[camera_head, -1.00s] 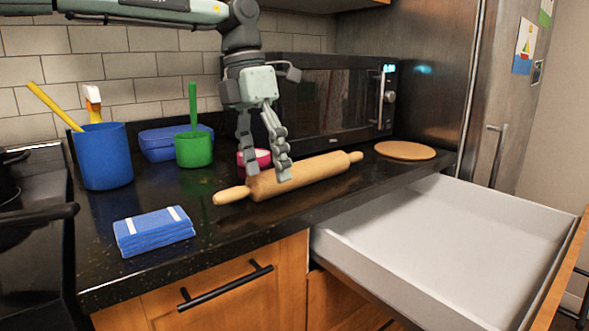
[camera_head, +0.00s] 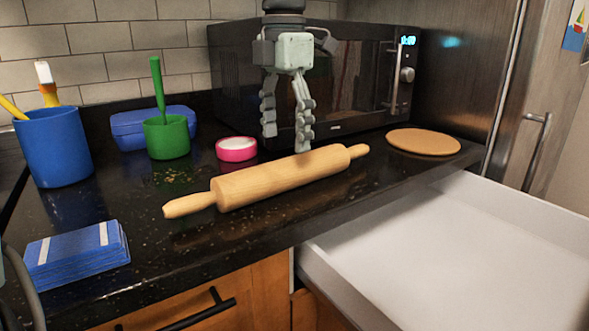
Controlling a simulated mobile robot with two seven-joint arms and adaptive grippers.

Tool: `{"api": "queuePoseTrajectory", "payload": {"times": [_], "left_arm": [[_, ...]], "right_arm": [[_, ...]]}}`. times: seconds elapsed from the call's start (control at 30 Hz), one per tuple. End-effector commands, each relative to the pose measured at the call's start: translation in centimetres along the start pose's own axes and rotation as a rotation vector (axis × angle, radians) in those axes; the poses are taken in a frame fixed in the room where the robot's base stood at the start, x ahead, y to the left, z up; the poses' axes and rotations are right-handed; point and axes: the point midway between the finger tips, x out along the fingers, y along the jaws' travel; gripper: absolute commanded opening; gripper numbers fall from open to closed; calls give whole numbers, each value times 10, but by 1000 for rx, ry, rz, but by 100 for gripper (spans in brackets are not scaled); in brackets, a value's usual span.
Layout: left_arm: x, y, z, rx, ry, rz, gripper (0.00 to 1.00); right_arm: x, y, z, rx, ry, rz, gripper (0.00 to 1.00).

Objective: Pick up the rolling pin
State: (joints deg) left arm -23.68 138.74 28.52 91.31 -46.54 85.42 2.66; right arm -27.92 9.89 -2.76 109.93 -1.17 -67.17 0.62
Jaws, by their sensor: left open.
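The wooden rolling pin (camera_head: 275,182) lies on the black countertop, slanting from lower left to upper right, with both handles in view. My left gripper (camera_head: 287,144) points straight down, with its fingers apart and nothing between them. Its fingertips are just behind and above the middle of the pin in the picture. I cannot tell whether the right fingertip touches the pin. My right gripper does not show.
A microwave (camera_head: 350,75) stands behind the gripper. A pink-rimmed dish (camera_head: 236,150), a green cup (camera_head: 166,138), a blue box (camera_head: 128,128) and a blue holder (camera_head: 53,147) stand to the left. A blue cloth stack (camera_head: 77,257), round board (camera_head: 423,142) and open white drawer (camera_head: 450,265) surround the pin.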

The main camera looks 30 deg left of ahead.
Motion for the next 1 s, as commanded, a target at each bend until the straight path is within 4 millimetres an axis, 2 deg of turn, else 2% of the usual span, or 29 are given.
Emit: {"api": "queuePoseTrajectory", "payload": {"times": [0.4, 0.5, 0.73, 1.0], "left_arm": [[56, -8, -2, 0, 1, -3, 72], [62, -8, -2, -1, 0, -1, 72], [63, -8, -1, -1, -1, -1, 72], [63, -8, -1, -1, -1, -1, 38]], "right_arm": [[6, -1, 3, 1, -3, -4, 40], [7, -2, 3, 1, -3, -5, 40], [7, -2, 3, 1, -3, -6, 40], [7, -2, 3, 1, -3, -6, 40]]}}
